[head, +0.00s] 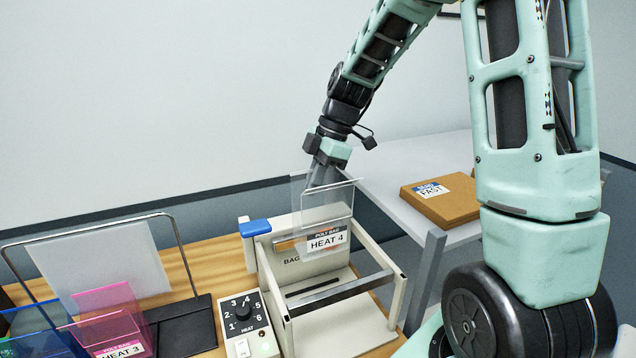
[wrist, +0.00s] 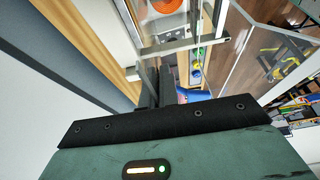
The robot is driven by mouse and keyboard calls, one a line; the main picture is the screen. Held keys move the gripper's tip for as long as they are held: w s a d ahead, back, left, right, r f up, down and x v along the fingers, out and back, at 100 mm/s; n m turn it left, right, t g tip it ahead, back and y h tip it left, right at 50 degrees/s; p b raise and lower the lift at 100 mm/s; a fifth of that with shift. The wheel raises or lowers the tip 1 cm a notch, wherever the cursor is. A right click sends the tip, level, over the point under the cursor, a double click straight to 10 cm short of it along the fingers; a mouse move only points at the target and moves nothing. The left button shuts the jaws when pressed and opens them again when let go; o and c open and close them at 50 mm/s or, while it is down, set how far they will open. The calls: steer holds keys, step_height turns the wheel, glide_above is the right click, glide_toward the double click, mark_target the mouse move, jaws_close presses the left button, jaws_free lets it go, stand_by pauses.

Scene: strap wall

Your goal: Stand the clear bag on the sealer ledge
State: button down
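The clear bag (head: 327,239) is a stiff see-through sheet with a white label reading "POLY BAG HEAT 4". My gripper (head: 322,178) is shut on its top edge and holds it upright over the sealer. The sealer (head: 391,292) is a cream open frame with a blue handle (head: 255,228) and a dark bar across its front. The bag's lower part overlaps the sealer's back panel in the head view; whether it touches the ledge I cannot tell. In the wrist view my gripper's dark fingers (wrist: 157,92) are close together, and the bag is hard to make out.
A heat dial box (head: 245,318) set to numbers stands left of the sealer. Pink (head: 110,312) and blue (head: 35,330) bags stand at the far left, by a wire rack (head: 176,240). A cardboard box (head: 441,197) lies on the grey table at right.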

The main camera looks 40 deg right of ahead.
step_height(320, 180, down, 19)
steer(key=b, duration=1.5)
steer(key=shift+b, duration=0.35)
steer(key=shift+s+f+b, duration=0.1)
steer(key=shift+f+b, duration=0.4)
steer(key=shift+b, duration=0.05)
steer(key=c, duration=1.6)
jaws_free()
steer(key=shift+r, duration=0.1)
steer(key=shift+r+p, duration=4.2)
steer(key=shift+r, duration=1.75)
steer(key=shift+f, duration=0.1)
